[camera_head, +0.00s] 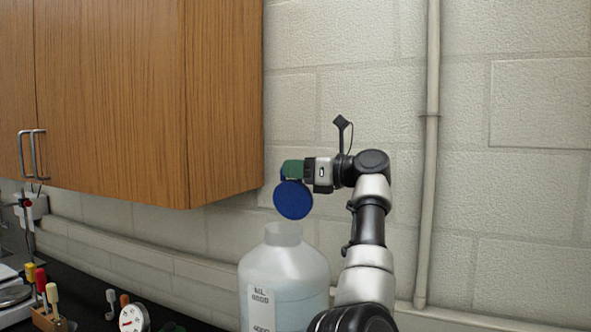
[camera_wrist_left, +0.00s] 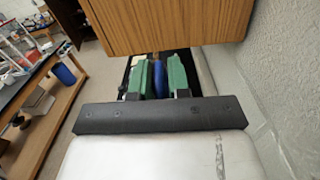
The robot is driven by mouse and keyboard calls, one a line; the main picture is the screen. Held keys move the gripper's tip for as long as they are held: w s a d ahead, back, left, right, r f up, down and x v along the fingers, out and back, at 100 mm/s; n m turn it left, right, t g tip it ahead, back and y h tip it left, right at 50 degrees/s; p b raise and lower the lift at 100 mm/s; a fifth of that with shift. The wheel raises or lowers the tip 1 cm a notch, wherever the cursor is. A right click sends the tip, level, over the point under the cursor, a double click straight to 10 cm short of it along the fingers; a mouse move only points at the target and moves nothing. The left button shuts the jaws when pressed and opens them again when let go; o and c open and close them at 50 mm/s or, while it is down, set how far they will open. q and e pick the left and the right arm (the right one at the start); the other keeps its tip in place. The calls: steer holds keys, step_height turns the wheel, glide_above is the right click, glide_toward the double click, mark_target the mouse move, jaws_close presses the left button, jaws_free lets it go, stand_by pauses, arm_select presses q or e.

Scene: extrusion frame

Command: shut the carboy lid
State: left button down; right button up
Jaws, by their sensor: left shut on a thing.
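The carboy (camera_head: 300,268) is a large whitish translucent bottle with a printed scale, standing upright low in the middle of the head view. Its neck (camera_head: 283,232) is open at the top. The round blue lid (camera_head: 293,200) is tilted up nearly on edge above the neck, with its face toward the head camera. My left gripper (camera_head: 291,170), with green fingers, is shut on the lid near its upper edge. In the left wrist view the blue lid (camera_wrist_left: 160,76) shows between the green fingers. Any hinge between lid and neck cannot be made out. My right gripper is not in view.
A wooden wall cabinet (camera_head: 110,90) hangs left of the gripper, its lower edge close by. The wall (camera_head: 500,220) with a vertical pipe (camera_head: 430,150) is behind. On the dark bench are a dial gauge (camera_head: 133,318) and a rack of coloured-handled tools (camera_head: 48,318).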

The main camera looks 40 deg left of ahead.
arm_select(q)
steer(key=shift+f, duration=0.15)
steer(key=shift+s+d+f+n+b, duration=0.15)
steer(key=shift+s+n+b, duration=0.25)
steer(key=shift+b, duration=0.35)
steer(key=s+f+n+b, duration=0.1)
steer(key=s+n+b, duration=0.1)
steer(key=b, duration=0.1)
steer(key=s+d+f+n+b, duration=0.1)
steer(key=s+n+b, duration=0.1)
steer(key=s+d+f+n+b, duration=0.1)
steer(key=s+n+b, duration=0.1)
steer(key=b, duration=0.1)
steer(key=shift+f+n+b, duration=0.2)
steer(key=shift+n+b, duration=0.1)
steer(key=shift+b, duration=0.05)
steer(key=s+f+n+b, duration=0.2)
steer(key=f+n+b, duration=0.2)
steer(key=n+b, duration=0.1)
steer(key=shift+s+d+f, duration=0.15)
steer(key=shift+s+d, duration=0.25)
steer(key=shift+s+f+n+b, duration=0.3)
steer(key=shift+f+n+b, duration=0.6)
steer(key=shift+n+b, duration=0.15)
steer(key=shift+s+d+f+b, duration=0.1)
steer(key=shift+f+b, duration=0.3)
steer(key=shift+f, duration=0.35)
